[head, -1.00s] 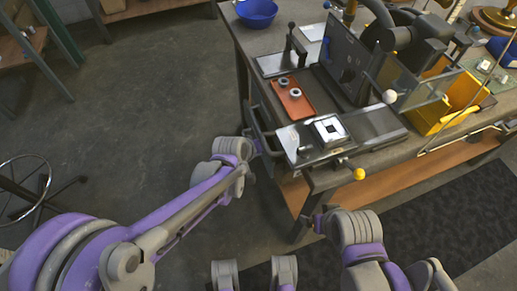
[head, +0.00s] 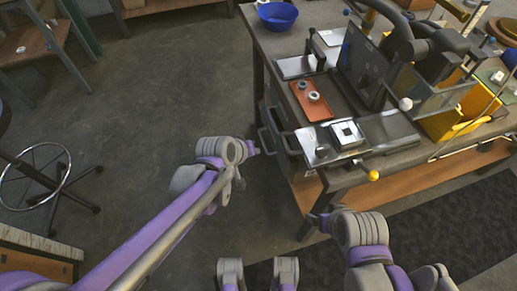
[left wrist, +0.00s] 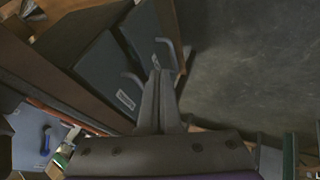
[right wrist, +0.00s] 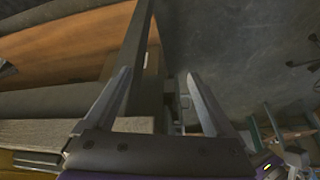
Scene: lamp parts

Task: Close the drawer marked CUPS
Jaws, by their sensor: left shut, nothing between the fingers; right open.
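Two grey drawer fronts with bar handles show in the left wrist view, a nearer one (left wrist: 98,82) and a farther one (left wrist: 150,28). Each has a small pale label, too small to read, so I cannot tell which is CUPS. In the head view the drawers (head: 284,135) are at the bench's left end, their handles facing left. I cannot tell how far either is pulled out. My left gripper (left wrist: 162,74) is shut and empty, its tips close to the handles; contact is unclear. In the head view it (head: 254,149) is just left of them. My right gripper (right wrist: 158,75) is open and empty.
The bench (head: 275,45) carries a red tray (head: 311,100) with two rings, a blue bowl (head: 277,15), a machine and a yellow bin. A stool (head: 35,178) stands at the left. Open floor (head: 170,85) lies left of the bench.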

